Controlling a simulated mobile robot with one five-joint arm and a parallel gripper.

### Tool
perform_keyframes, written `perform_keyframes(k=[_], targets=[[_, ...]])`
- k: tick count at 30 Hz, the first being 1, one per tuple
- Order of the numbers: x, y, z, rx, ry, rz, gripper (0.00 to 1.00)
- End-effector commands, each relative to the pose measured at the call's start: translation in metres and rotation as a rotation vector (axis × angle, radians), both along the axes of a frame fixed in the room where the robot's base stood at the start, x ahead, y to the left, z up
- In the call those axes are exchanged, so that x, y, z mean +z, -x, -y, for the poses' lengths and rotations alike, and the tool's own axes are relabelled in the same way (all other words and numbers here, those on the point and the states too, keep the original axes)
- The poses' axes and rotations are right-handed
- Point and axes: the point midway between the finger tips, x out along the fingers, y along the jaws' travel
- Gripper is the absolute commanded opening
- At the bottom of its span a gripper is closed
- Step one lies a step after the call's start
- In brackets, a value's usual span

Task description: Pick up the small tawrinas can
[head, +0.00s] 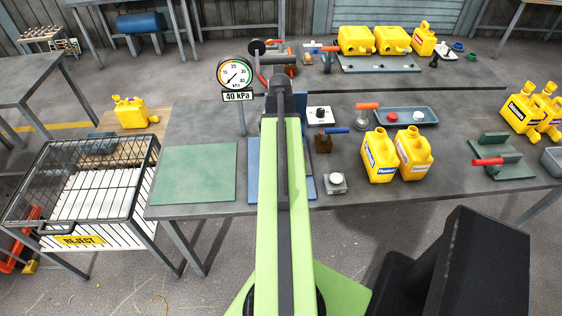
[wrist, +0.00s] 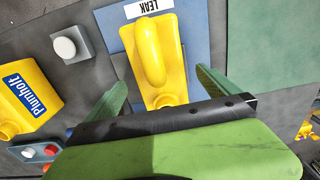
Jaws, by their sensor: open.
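In the wrist view, a yellow can (wrist: 172,45) with a top handle is on a blue mat (wrist: 115,22) beside a "LEAK" sign. Its label is not visible, so I cannot tell if it is the tawrinas can. My gripper (wrist: 162,80) is open, its green fingers on either side of this can. I cannot tell whether they touch it. In the head view my arm hides this can. A Plumholt can (head: 379,157) stands to the right, also in the wrist view (wrist: 25,98). Next to it is another yellow can (head: 414,155), its label too small to read.
A pressure gauge (head: 236,74) stands behind the green mat (head: 195,172). A small device with a white button (head: 336,183) is near the bench's front edge. More yellow cans (head: 520,106) stand at right. A wire reject cage (head: 80,185) is at left.

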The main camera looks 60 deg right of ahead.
Motion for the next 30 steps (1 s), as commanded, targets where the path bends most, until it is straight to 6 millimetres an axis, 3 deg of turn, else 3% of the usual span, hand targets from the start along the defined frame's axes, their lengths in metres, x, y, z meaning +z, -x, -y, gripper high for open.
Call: perform_keyframes(k=[1, 6, 15, 30], targets=[[-0.014, -0.001, 0.001, 0.0, 0.0, 0.0, 1.0], [-0.043, -0.002, 0.003, 0.0, 0.0, 0.0, 1.0], [-0.044, -0.002, 0.003, 0.001, 0.0, 0.0, 1.0], [-0.044, -0.003, 0.002, 0.001, 0.0, 0.0, 0.35]])
